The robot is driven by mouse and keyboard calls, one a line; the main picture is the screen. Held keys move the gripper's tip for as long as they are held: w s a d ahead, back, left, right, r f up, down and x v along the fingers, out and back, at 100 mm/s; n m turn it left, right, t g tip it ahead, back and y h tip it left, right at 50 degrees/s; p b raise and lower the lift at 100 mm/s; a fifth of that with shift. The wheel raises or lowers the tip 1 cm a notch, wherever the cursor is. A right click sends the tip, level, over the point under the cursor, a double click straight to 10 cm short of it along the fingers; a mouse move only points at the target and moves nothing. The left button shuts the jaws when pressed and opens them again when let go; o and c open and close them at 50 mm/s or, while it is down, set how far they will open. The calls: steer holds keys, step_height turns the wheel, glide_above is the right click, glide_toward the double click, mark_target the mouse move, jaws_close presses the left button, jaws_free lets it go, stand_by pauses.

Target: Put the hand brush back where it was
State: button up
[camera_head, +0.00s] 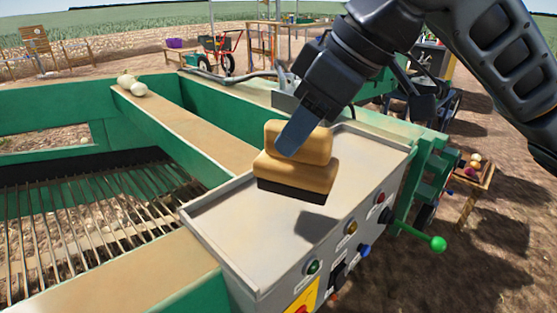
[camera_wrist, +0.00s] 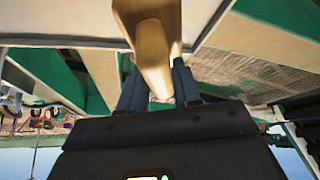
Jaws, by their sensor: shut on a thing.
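The hand brush (camera_head: 297,172) has a tan wooden body with a dark bristle strip underneath. It is over the grey tray top (camera_head: 225,211) of the control box in the head view, and a dark shadow lies on the tray below and right of it. My gripper (camera_head: 290,142) is shut on the upper part of the brush from above. In the wrist view the brush (camera_wrist: 152,45) sits between the two fingers of my gripper (camera_wrist: 158,88). The bristles look raised above the tray, though the exact gap is hard to tell.
The control box front carries several buttons, including a green one (camera_head: 313,267), and a green-knobbed lever (camera_head: 437,243). A slatted conveyor (camera_head: 75,220) is at lower left. The tray around the brush is clear.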

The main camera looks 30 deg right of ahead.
mark_target(281, 157)
steer(key=shift+w+a+f, duration=0.75)
steer(key=shift+w+a, duration=0.1)
steer(key=shift+f, duration=1.95)
steer(key=shift+f, duration=0.1)
steer(key=shift+f, duration=0.15)
steer(key=o, duration=1)
steer(key=shift+r, duration=0.3)
steer(key=v, duration=1.2)
